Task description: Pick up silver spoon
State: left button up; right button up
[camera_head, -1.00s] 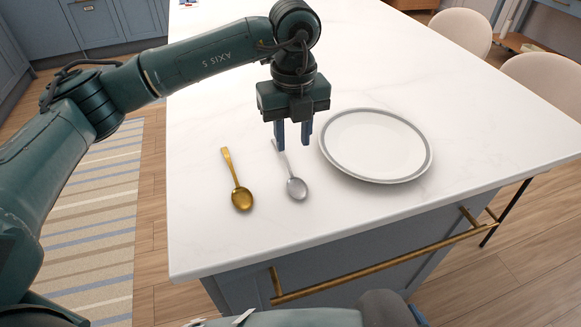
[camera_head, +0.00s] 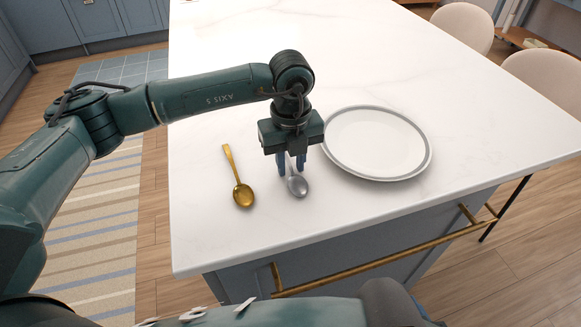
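The silver spoon (camera_head: 297,186) lies on the white counter with its bowl toward me. Its handle runs away from me under my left gripper, and the far end is hidden. My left gripper (camera_head: 291,172) points down over the handle, with one dark blue finger on each side of it. The fingers stand apart and look open, with the handle showing between them. The spoon looks to be still flat on the counter. My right gripper is not in view.
A gold spoon (camera_head: 243,194) lies left of the silver one. A white plate with a grey rim (camera_head: 423,163) sits close on the right. The counter's (camera_head: 330,218) front edge is nearer me, with a brass rail (camera_head: 370,262) below. Chairs stand at the far right.

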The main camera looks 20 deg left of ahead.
pick_arm(q)
grip_shut()
